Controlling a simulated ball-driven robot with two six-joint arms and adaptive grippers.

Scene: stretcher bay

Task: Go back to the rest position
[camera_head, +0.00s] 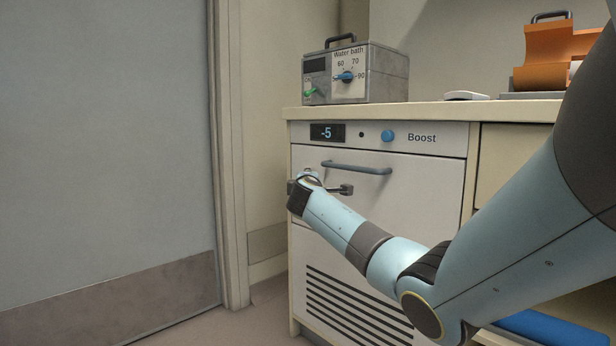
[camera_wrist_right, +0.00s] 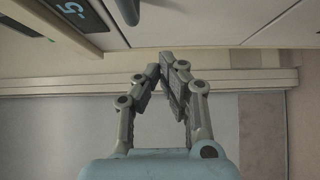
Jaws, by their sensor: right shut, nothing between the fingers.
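My right arm comes in from the right in the head view and reaches across the front of the white cabinet (camera_head: 385,225). My right gripper (camera_head: 318,184) is small and partly hidden there, just below the grey bar handle (camera_head: 357,168). I cannot tell from this view whether it touches the cabinet. In the right wrist view the right gripper (camera_wrist_right: 166,68) has its fingertips together with nothing between them. My left gripper is in neither view.
A water bath (camera_head: 385,85) stands on the counter (camera_head: 430,110), with an orange holder (camera_head: 555,55) to its right. The cabinet panel has a "-5" display (camera_head: 327,133) and a blue Boost knob (camera_head: 387,136). A grey door (camera_head: 105,130) fills the left, and some floor (camera_head: 262,318) is clear.

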